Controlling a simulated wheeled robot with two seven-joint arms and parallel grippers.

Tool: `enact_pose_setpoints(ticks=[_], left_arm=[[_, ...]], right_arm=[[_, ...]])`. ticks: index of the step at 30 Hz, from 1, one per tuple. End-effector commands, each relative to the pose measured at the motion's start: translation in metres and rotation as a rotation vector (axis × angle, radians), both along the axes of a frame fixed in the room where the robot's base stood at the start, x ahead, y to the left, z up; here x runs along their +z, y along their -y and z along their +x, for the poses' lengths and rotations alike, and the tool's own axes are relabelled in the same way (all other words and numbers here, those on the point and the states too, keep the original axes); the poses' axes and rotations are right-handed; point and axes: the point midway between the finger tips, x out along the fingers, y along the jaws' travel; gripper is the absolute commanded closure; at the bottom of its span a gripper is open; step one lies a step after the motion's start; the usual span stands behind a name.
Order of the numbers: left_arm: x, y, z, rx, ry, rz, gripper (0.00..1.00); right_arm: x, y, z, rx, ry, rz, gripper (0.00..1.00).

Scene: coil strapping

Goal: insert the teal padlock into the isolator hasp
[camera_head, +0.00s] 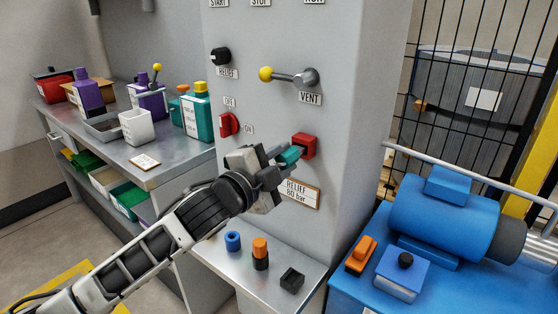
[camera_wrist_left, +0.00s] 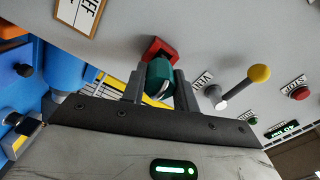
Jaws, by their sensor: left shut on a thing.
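The teal padlock (camera_head: 289,155) is between the fingers of my left gripper (camera_head: 275,160), which is shut on it. It also shows in the left wrist view (camera_wrist_left: 159,79), with a pale curved edge on its side. The red isolator hasp (camera_head: 305,145) is on the front of the grey cabinet, just beyond the padlock. In the left wrist view the red hasp (camera_wrist_left: 160,48) lies right behind the padlock. Whether the padlock touches or enters the hasp I cannot tell. My right gripper is not in view.
A yellow-knobbed vent lever (camera_head: 290,76) sticks out above the hasp, and a red rotary switch (camera_head: 229,124) is to its left. A metal shelf (camera_head: 215,262) below holds a blue ring, an orange-and-black piece and a black block. A blue machine (camera_head: 440,215) stands at the right.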

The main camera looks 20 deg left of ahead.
Motion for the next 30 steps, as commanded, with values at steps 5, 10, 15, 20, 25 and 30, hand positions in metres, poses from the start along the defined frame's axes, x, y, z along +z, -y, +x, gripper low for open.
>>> enact_pose_setpoints(ticks=[5,10,15,20,25,30], left_arm=[[0.001,0.002,0.005,-0.001,0.001,0.001,1.00],[0.001,0.004,0.010,0.000,0.000,0.000,1.00],[0.001,0.005,0.015,0.000,0.000,0.000,1.00],[0.001,0.007,0.020,0.000,0.001,0.001,1.00],[0.000,0.008,0.021,-0.001,0.001,0.001,0.51],[0.000,0.008,0.021,0.000,0.000,0.001,0.45]], right_arm=[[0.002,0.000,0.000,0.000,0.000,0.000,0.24],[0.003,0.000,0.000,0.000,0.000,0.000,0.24],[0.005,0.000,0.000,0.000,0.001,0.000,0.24],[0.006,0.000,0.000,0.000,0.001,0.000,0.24],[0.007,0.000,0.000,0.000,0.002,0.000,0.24],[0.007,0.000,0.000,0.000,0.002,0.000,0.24]])
